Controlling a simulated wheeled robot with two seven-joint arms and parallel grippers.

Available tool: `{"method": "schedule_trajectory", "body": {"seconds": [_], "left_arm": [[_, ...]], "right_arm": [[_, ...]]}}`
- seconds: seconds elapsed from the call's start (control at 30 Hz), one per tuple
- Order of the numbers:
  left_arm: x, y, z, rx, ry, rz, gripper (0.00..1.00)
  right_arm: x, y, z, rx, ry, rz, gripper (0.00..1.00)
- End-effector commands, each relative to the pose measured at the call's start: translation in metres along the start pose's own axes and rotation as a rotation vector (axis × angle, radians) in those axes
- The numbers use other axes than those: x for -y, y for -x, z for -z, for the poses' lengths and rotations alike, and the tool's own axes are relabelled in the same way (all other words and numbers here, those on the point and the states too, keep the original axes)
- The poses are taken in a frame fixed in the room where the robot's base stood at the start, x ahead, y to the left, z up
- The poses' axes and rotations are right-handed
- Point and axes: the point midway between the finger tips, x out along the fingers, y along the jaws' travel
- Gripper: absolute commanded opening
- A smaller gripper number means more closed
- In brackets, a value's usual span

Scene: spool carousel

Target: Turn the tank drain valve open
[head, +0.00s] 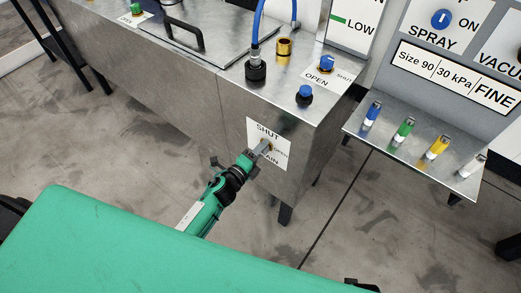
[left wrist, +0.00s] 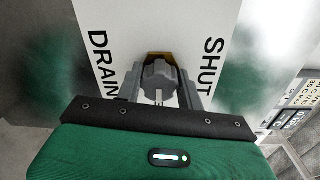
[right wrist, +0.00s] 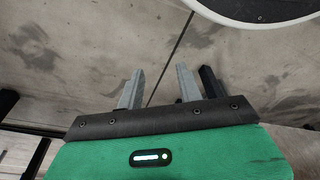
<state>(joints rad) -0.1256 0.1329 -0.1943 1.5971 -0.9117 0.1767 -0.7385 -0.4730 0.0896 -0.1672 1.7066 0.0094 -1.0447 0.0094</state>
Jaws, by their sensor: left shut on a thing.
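The drain valve is on the front face of the steel tank (head: 225,95), on a white label (head: 282,161) reading SHUT, OPEN and DRAIN. My left gripper (head: 261,148) reaches the valve from below left and hides most of it. In the left wrist view the valve's grey knob (left wrist: 159,78) sits between the two fingers of my left gripper (left wrist: 160,97), which is shut on it. A yellow part shows behind the knob. Which mark the knob points at cannot be told. My right gripper (right wrist: 157,88) has its fingers apart and nothing between them, over the bare floor.
On the tank top are a blue-handled valve (head: 326,62) marked OPEN and SHUT, a blue knob (head: 304,95), a brass fitting (head: 283,49) and a blue hose (head: 256,30). A shelf (head: 415,150) with several coloured nozzles stands at right.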

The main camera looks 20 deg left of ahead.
Motion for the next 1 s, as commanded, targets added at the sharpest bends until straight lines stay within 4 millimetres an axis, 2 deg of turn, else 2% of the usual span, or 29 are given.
{"method": "schedule_trajectory", "body": {"seconds": [0.03, 0.07, 0.17, 0.43, 0.57, 0.73, 1.0], "left_arm": [[-0.002, 0.001, 0.001, -0.002, -0.001, -0.003, 0.15], [-0.002, 0.001, 0.001, -0.002, -0.001, -0.003, 0.40], [-0.001, 0.001, 0.001, -0.002, -0.001, -0.002, 0.59], [-0.001, 0.001, 0.000, -0.001, 0.000, -0.001, 0.59], [-0.002, 0.006, 0.000, 0.000, 0.000, -0.003, 0.59], [-0.002, 0.030, 0.001, -0.001, 0.001, -0.003, 0.59], [-0.003, 0.083, 0.001, -0.001, 0.000, -0.004, 0.59]], "right_arm": [[0.000, 0.000, 0.000, 0.000, 0.000, 0.000, 0.36], [0.000, 0.000, 0.000, 0.000, 0.000, 0.000, 0.36], [0.000, 0.000, 0.000, 0.000, 0.000, 0.000, 0.36], [0.000, 0.000, 0.000, -0.001, 0.000, 0.000, 0.36], [0.000, -0.001, 0.000, 0.000, 0.000, 0.000, 0.36], [0.000, 0.001, 0.001, 0.000, 0.000, 0.000, 0.36], [0.001, 0.012, 0.007, -0.004, -0.001, 0.002, 0.36]]}}
